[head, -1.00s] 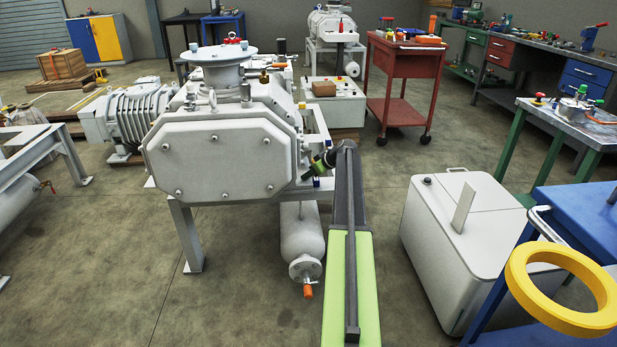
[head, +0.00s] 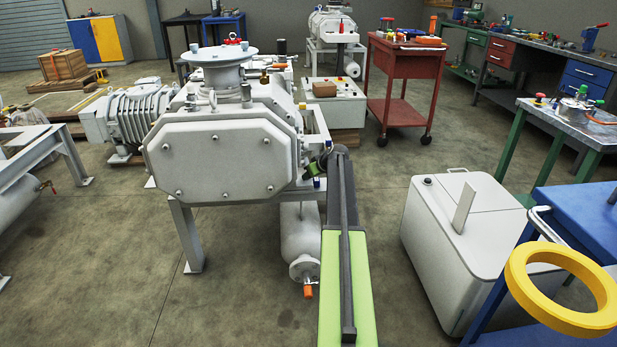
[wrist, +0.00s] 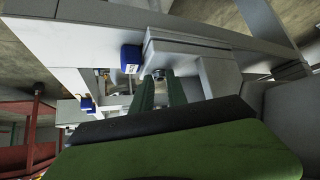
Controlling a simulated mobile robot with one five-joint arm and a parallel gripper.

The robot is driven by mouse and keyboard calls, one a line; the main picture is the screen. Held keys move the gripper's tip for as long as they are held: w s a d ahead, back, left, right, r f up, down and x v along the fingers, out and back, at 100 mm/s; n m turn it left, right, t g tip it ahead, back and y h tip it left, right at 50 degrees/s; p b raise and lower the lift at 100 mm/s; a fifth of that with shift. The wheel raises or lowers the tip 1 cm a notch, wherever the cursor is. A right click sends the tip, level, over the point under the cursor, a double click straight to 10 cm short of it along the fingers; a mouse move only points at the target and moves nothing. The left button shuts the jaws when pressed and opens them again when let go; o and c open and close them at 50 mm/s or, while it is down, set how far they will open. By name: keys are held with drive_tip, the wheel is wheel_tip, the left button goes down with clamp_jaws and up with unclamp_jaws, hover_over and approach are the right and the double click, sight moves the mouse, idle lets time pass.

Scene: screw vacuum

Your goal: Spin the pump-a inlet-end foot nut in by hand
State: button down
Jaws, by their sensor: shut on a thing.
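The grey pump (head: 222,155) stands on a steel frame, left of my arm in the head view. In the wrist view, the dark green fingers of my gripper (wrist: 161,88) reach up to the pump's foot by the frame rail. A small metal nut (wrist: 160,74) shows at the fingertips, and the fingers are shut on it. The far side of the nut and its stud are hidden. In the head view my gripper is mostly hidden behind my arm at the pump's right side.
A blue-capped part (wrist: 131,58) sits close left of the fingers on the pale frame rail (wrist: 95,82). In the head view, a grey cabinet (head: 470,240), a red trolley (head: 405,75) and a yellow ring (head: 565,290) stand to the right.

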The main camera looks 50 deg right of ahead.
drive_tip(key=shift+w+a+r+m+g+h, duration=0.15)
drive_tip(key=shift+w+a+m+h, duration=0.1)
drive_tip(key=shift+m+h, duration=0.4)
drive_tip(key=shift+w+a+f+m+g+h, duration=0.1)
drive_tip(key=shift+w+a+m+g+h, duration=0.1)
drive_tip(key=shift+m+h, duration=0.45)
drive_tip(key=shift+m, duration=0.4)
drive_tip(key=c, duration=1.3)
unclamp_jaws()
drive_tip(key=shift+s+d, duration=0.1)
drive_tip(key=shift+s, duration=0.1)
drive_tip(key=shift+s+r+p, duration=0.15)
drive_tip(key=shift+r+p, duration=0.15)
drive_tip(key=shift+p, duration=0.05)
drive_tip(key=s+a, duration=0.5)
drive_tip(key=s, duration=0.6)
drive_tip(key=shift+a, duration=0.4)
drive_tip(key=shift+r, duration=0.1)
